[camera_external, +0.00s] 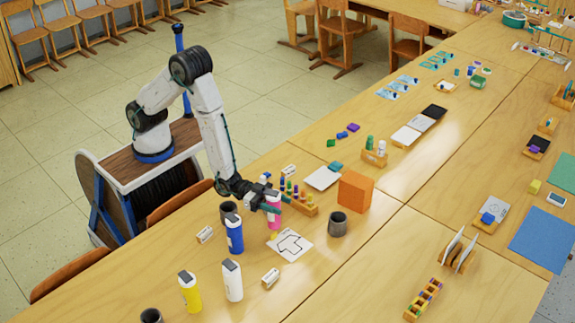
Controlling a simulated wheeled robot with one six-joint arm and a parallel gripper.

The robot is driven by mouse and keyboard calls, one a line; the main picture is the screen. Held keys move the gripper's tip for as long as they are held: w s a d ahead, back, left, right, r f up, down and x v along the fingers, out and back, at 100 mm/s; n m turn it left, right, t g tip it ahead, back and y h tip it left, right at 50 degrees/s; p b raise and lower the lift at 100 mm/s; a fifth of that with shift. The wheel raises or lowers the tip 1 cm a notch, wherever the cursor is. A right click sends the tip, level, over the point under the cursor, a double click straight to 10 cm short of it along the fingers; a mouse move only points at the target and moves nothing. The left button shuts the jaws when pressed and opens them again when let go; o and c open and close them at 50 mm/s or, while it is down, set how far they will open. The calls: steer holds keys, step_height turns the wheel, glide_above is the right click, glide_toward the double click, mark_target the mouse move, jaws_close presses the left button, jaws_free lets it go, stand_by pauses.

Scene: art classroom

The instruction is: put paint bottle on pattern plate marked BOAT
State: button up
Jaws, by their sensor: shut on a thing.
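A pink paint bottle (274,222) is held in my gripper (271,203), whose fingers are closed around its upper part. I cannot tell whether the bottle's bottom touches anything. A white pattern plate (289,245) with a black outline lies flat on the table, just below and right of the bottle in the picture. No word BOAT is readable on it. Other paint bottles stand upright on the table: a blue one (235,236) left of the plate, a white one (232,282) and a yellow one (190,293) nearer the front.
A dark cup (338,224) stands right of the plate, another (229,211) behind the blue bottle. A wooden rack of coloured pegs (300,200) and an orange block (355,191) stand behind. Small white cards (270,278) lie around. The table right of the plate's front is clear.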

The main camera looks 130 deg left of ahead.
steer(key=w+f, duration=0.4)
steer(key=w, duration=0.3)
steer(key=shift+w+a+f, duration=0.1)
steer(key=shift+f, duration=0.1)
steer(key=o, duration=1.3)
steer(key=shift+c, duration=0.2)
